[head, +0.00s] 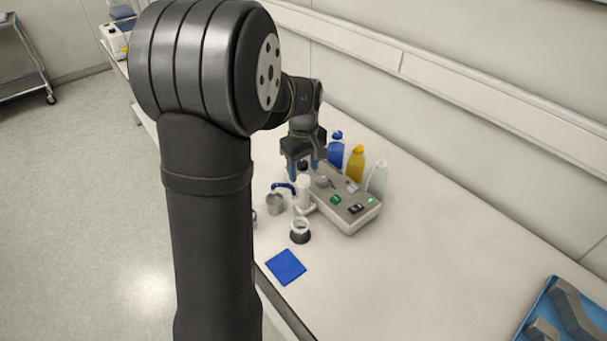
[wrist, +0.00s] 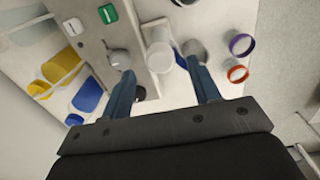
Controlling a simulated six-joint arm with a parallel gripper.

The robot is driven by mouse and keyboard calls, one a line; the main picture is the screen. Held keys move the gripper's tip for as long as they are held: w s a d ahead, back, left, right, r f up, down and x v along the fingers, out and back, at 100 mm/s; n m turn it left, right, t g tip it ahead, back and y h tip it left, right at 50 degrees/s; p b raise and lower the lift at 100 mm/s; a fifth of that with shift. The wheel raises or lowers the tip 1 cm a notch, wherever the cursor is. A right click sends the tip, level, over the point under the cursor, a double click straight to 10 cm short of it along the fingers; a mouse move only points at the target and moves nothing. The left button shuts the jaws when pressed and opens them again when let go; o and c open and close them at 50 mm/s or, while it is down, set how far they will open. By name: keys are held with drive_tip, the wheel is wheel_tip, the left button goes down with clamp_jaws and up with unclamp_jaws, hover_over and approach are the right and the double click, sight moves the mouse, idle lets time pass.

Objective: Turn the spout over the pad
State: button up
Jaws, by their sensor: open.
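The blue spout (head: 284,187) sticks out from beside a white upright cylinder (head: 304,188) on the reactor unit. Its end is over a grey metal cup (head: 275,204). The flat blue square pad (head: 286,267) lies nearer, by the table's front edge, apart from the spout. My gripper (head: 303,172) is above the unit, close to the cylinder, open with nothing held. In the wrist view its blue-grey fingers (wrist: 164,76) are apart, with the white cylinder (wrist: 160,57) visible between them. The spout is mostly hidden in that view, and the pad is not seen there.
The grey control box (head: 350,208) has buttons and a green light. Blue, yellow and clear bottles (head: 356,164) stand behind it. A dark-based white ring (head: 300,231) stands between unit and pad. Purple (wrist: 241,44) and orange (wrist: 237,74) rings lie near the cup.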

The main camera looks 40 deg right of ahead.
sight(291, 191)
drive_tip(key=shift+f, duration=1.45)
drive_tip(key=shift+c, duration=0.5)
clamp_jaws()
